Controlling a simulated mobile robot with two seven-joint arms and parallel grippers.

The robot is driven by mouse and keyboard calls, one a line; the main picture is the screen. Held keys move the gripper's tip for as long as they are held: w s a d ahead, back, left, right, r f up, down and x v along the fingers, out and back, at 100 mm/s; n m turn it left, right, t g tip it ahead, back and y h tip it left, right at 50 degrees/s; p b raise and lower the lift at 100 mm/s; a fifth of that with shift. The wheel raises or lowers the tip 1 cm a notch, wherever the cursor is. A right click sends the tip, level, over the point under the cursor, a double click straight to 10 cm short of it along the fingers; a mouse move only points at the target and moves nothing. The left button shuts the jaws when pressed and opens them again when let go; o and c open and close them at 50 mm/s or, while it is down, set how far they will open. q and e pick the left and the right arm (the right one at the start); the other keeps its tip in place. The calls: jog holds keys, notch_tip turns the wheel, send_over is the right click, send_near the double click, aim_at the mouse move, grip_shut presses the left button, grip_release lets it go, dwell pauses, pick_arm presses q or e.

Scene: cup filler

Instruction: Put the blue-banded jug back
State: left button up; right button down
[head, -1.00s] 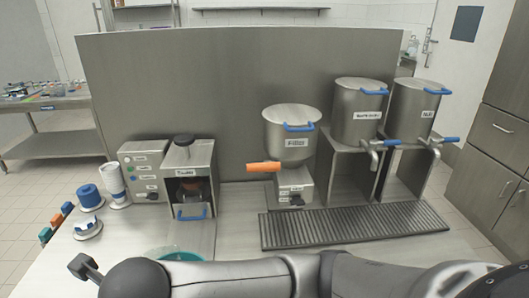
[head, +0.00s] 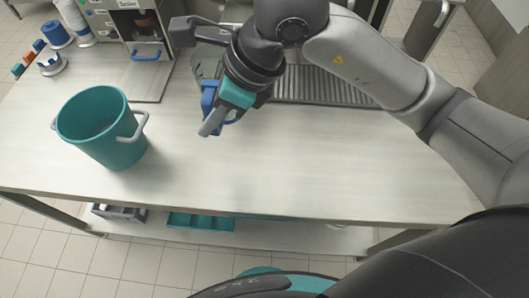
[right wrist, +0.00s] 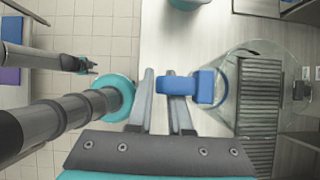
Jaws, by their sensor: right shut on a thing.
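The clear jug (head: 205,62) with a blue handle (head: 209,97) stands out past my right gripper (head: 217,118) in the head view, partly hidden by my wrist. My right gripper is shut on that handle. In the right wrist view the handle (right wrist: 177,85) lies at the fingers (right wrist: 162,92), with the clear jug body (right wrist: 248,92) to its right and a bit of blue band beside the handle. I cannot tell whether the jug touches the counter. My left gripper (right wrist: 88,66) shows small in the right wrist view, off to the left; its jaws are too small to read.
A teal bucket (head: 101,133) stands on the counter (head: 240,165) to the left of my right gripper. The ribbed drip grate (head: 325,90) lies behind, partly under my arm. A toaster-like machine (head: 142,22) and blue-and-white stacked items (head: 70,18) are at the back left. The front counter is clear.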

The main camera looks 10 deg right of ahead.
jog(key=shift+s+d+f, duration=0.1)
jog(key=shift+d+f, duration=0.1)
jog(key=shift+d, duration=0.05)
jog(key=shift+f+b, duration=1)
jog(key=shift+f, duration=8.75)
jog(key=shift+f, duration=0.2)
jog(key=c, duration=0.8)
grip_release()
jog(key=shift+c, duration=0.2)
jog(key=shift+r, duration=0.15)
